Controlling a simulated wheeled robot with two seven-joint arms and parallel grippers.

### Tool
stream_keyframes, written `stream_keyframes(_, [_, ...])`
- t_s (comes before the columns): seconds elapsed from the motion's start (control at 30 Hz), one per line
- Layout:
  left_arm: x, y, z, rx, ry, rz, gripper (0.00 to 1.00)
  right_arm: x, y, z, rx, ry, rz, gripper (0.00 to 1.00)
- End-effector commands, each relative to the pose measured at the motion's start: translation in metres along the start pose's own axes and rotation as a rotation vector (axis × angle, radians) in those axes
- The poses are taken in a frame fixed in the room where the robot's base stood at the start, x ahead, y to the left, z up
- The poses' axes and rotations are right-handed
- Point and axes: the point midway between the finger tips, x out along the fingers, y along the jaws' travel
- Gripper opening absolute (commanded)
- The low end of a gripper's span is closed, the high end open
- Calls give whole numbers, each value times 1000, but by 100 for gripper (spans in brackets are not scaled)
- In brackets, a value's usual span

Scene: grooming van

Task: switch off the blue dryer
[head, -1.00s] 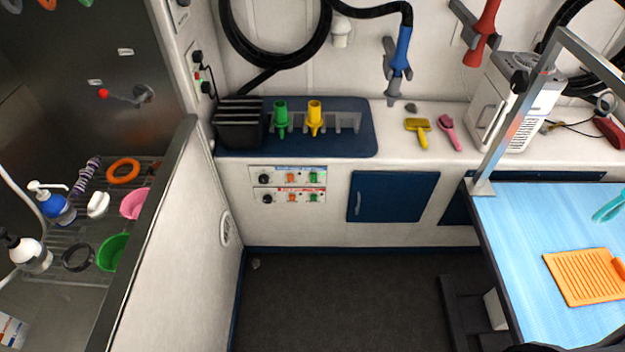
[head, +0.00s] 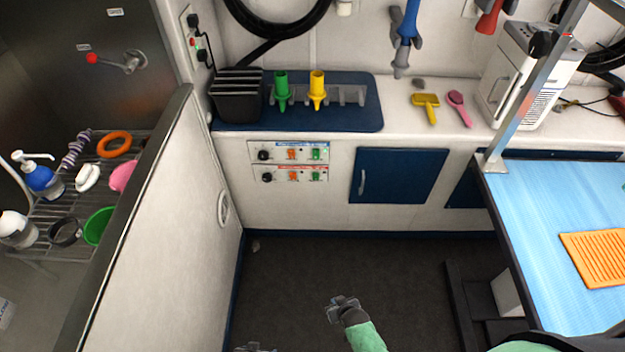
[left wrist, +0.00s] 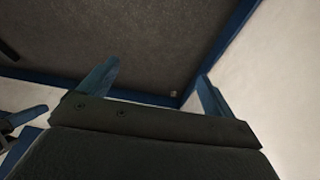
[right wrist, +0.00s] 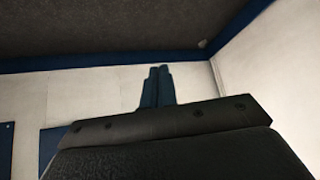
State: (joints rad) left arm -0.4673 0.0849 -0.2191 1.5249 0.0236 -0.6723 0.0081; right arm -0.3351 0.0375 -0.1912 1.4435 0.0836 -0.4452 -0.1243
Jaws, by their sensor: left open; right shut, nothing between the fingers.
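The blue dryer nozzle (head: 405,35) hangs in its grey holder on the back wall, its black hose out of view above. On the white counter front, the upper control panel (head: 277,157) has a blue label, a black knob (head: 264,155), an orange switch (head: 291,154) and a green switch (head: 317,154). Switch positions are too small to tell. My right gripper (head: 342,303) is low over the dark floor, apart from the panel; its fingers are closed and empty in the right wrist view (right wrist: 157,85). My left gripper (head: 255,348) barely shows at the bottom edge; its fingers are spread and empty in the left wrist view (left wrist: 158,82).
A similar lower panel (head: 302,174) has a red label. A red nozzle (head: 490,18) hangs to the right. A blue grooming table (head: 545,200) stands at right, a tub wall (head: 170,200) at left. The dark floor (head: 390,260) between them is open.

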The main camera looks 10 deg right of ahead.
Motion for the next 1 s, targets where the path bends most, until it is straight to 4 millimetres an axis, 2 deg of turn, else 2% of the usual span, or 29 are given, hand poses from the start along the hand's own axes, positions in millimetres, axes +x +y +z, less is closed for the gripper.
stream_keyframes(0.03, [12, 3, -1, 1, 25, 5, 90, 17, -1, -14, -6, 59, 1, 0])
stream_keyframes(0.1, [17, 8, -8, 2, 60, 13, 90, 28, -2, -40, -12, 143, 5, 0])
stream_keyframes(0.4, [34, 28, -36, 2, 211, 44, 90, 56, -4, -146, -37, 490, 44, 0])
stream_keyframes(0.67, [42, 46, -58, -1, 343, 73, 90, 59, -1, -229, -45, 785, 109, 0])
stream_keyframes(0.8, [45, 54, -70, -5, 413, 88, 90, 52, 2, -268, -43, 941, 157, 0])
stream_keyframes(1.0, [46, 66, -84, -11, 513, 110, 90, 36, 8, -314, -29, 1156, 239, 0])
